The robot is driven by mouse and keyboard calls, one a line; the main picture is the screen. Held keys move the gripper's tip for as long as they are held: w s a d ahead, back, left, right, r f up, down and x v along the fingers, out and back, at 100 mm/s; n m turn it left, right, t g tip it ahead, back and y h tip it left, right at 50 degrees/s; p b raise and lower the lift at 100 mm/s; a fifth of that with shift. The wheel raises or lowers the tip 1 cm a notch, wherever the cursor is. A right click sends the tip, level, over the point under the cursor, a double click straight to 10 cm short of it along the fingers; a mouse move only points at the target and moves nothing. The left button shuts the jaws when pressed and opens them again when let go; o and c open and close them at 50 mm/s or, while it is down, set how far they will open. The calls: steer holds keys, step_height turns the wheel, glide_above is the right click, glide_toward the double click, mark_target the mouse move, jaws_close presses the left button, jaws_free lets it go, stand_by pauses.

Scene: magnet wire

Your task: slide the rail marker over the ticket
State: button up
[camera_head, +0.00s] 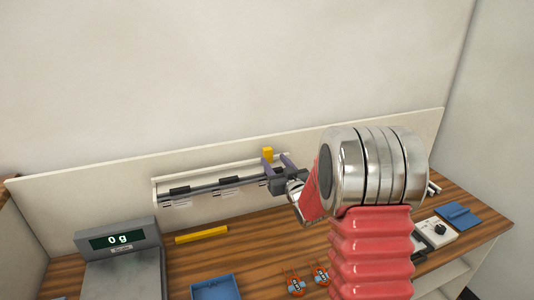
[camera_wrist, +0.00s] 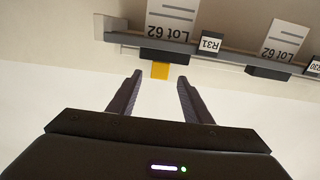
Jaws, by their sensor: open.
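The rail marker, a small yellow block (camera_wrist: 160,71), shows in the wrist view between and just beyond my fingertips, apart from both fingers. It also shows in the head view (camera_head: 267,153) at the right part of the wall rail (camera_head: 212,182). My gripper (camera_wrist: 157,79) is open, its two dark fingers on either side of the marker's line; in the head view my gripper (camera_head: 275,165) is at the rail. In the wrist view one "Lot 62" ticket (camera_wrist: 172,14) hangs at a black clip (camera_wrist: 164,56) by the marker. Another "Lot 62" ticket (camera_wrist: 284,40) is to its right.
Small plates read R31 (camera_wrist: 211,43) and R30 (camera_wrist: 314,67). A scale (camera_head: 118,240) reads 0 g. A yellow bar (camera_head: 201,235), a blue tray (camera_head: 215,288) and orange items (camera_head: 295,283) lie on the wooden bench. A blue pad (camera_head: 458,215) is at right.

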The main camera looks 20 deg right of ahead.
mark_target(269, 154)
steer(key=w, duration=0.7)
steer(key=shift+w, duration=0.25)
steer(key=shift+c, duration=0.7)
jaws_close()
